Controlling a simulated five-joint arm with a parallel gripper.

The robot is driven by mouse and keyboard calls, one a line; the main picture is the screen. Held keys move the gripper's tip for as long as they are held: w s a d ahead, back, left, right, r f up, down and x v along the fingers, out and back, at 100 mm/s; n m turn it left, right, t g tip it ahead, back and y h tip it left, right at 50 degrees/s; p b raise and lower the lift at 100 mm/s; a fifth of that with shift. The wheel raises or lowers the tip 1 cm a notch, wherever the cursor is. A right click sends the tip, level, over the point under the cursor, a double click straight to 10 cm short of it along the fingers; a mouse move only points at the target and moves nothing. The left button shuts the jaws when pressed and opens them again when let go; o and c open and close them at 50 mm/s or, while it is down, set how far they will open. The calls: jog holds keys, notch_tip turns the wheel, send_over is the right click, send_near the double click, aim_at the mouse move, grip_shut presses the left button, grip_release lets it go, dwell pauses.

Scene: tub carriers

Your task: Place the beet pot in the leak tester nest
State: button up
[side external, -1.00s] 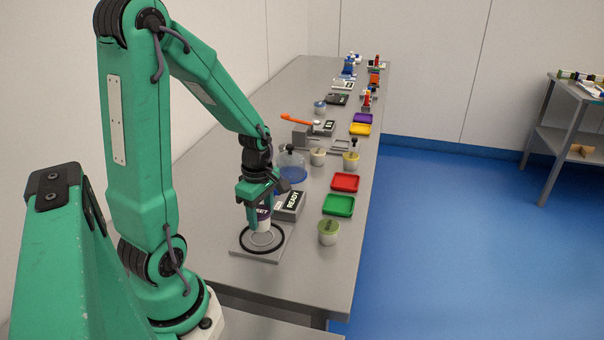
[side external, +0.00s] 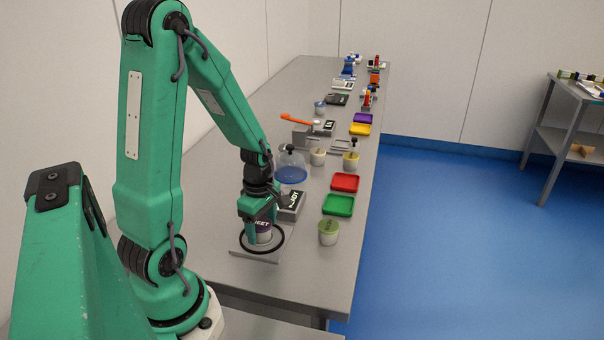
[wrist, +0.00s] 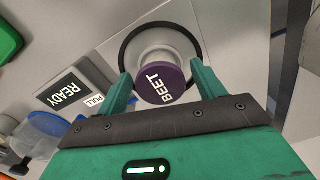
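The beet pot (side external: 264,234) is white with a purple lid marked BEET. It stands within the black ring of the leak tester nest (side external: 243,248); I cannot tell whether its base is fully seated. The wrist view shows the lid (wrist: 162,86) close to the camera, with the nest ring (wrist: 202,42) around the pot beyond it. My gripper (side external: 263,226) is low over the nest. Its two fingers flank the pot, and in the wrist view (wrist: 160,72) they look slightly apart from the lid.
A tester box marked READY (side external: 292,204) stands close behind the nest. A clear dome with a blue base (side external: 291,173) is beyond it. A green tray (side external: 338,205), a red tray (side external: 345,182) and a green-lidded pot (side external: 328,233) stand to the right.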

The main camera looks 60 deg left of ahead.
aim_at(264, 225)
jog(key=shift+r, duration=0.1)
dwell(0.3)
notch_tip(264, 225, up, 12)
dwell(0.8)
jog(key=shift+r, duration=0.1)
dwell(0.4)
jog(key=s+d+r+m+t, duration=0.1)
jog(key=d+r+m+t, duration=0.1)
jog(key=d+r+m, duration=0.2)
jog(key=s+d+r+m+t, duration=0.1)
jog(key=d+r+m+t, duration=0.2)
jog(key=d+m, duration=0.7)
notch_tip(264, 225, up, 2)
jog(key=m, duration=1)
jog(key=shift+s+d+r+t, duration=0.2)
jog(key=shift+s+d+t, duration=0.05)
jog(key=shift+t, duration=0.05)
